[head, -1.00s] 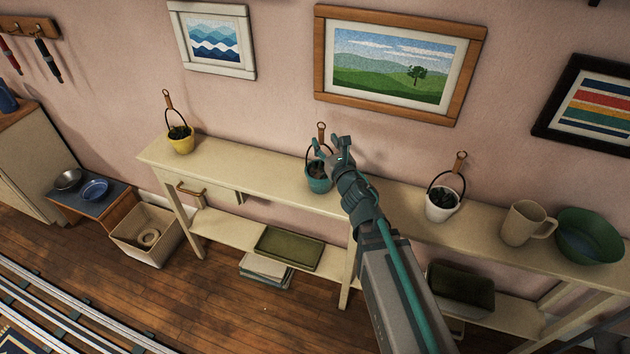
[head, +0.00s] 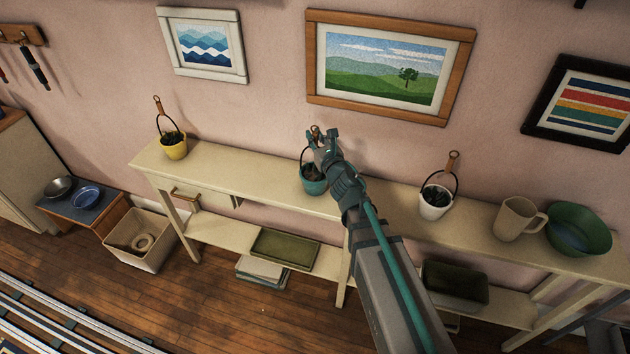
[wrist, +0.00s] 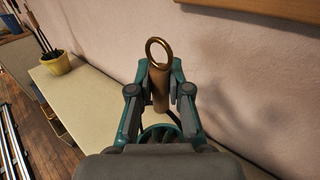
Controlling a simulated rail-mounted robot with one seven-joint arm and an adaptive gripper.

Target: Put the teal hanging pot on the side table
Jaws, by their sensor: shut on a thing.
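The teal hanging pot (head: 313,181) hangs below or stands under my gripper at the long console; I cannot tell whether its base touches the top. It has a dark handle loop, a wooden grip and a brass ring (wrist: 159,52). My gripper (head: 322,140) is shut on the wooden grip (wrist: 159,88), with one finger on each side in the wrist view. The pot's teal rim (wrist: 160,133) shows partly below the fingers. The side table may be the low table with a blue-grey top (head: 105,213) at the left, holding a blue bowl and a metal bowl.
On the cream console (head: 240,185) stand a yellow pot (head: 173,148) to the left and a white pot (head: 434,204), a beige mug (head: 515,220) and a green bowl (head: 578,230) to the right. A bin (head: 150,255) stands beside the low table. Framed pictures hang behind.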

